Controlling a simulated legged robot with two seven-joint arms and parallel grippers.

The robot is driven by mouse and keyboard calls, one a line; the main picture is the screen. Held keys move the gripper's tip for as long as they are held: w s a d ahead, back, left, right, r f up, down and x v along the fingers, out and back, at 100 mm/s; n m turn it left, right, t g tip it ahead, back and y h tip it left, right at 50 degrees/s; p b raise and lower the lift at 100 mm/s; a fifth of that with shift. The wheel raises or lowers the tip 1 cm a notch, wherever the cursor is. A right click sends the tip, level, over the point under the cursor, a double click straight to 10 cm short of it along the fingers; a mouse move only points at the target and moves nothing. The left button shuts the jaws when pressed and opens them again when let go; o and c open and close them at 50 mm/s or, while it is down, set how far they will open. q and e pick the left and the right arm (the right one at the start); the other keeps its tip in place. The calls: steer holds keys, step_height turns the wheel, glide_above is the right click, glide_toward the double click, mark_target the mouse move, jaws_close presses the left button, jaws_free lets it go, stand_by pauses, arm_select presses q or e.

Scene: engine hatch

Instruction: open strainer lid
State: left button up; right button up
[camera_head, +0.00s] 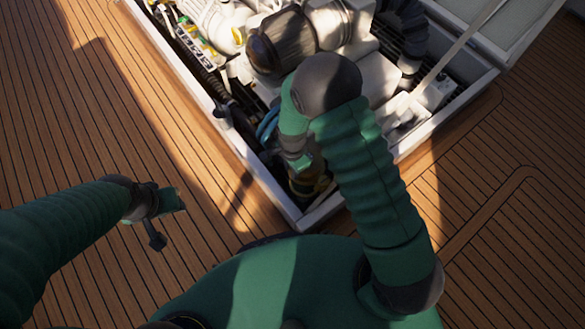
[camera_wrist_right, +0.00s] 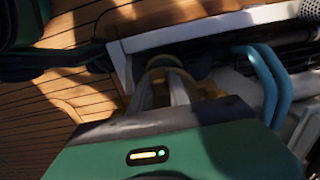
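The strainer (camera_head: 308,184), a brass-coloured round part, sits low in the front corner of the open hatch. Its round top (camera_wrist_right: 168,64) shows in the right wrist view, in shadow, at the far end of my fingers. My right gripper (camera_wrist_right: 163,88) reaches down over it, its two pale fingers apart. Whether they touch or hold the lid is too dark to tell. In the head view my right forearm hides part of the strainer. My left gripper (camera_head: 168,222) hangs over the deck left of the hatch, away from the strainer; its finger opening is unclear.
The white hatch rim (camera_head: 208,109) runs close beside my right gripper. Blue hoses (camera_head: 268,124) lie just behind the strainer, and they show in the wrist view (camera_wrist_right: 272,85). The engine (camera_head: 285,42) fills the hatch's back. The wooden deck (camera_head: 90,110) at left is clear.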

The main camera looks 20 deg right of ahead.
jaws_close()
steer(key=shift+w+d, duration=0.1)
stand_by(0.8)
arm_select(q)
steer(key=shift+r, duration=0.1)
arm_select(e)
steer(key=shift+r, duration=0.1)
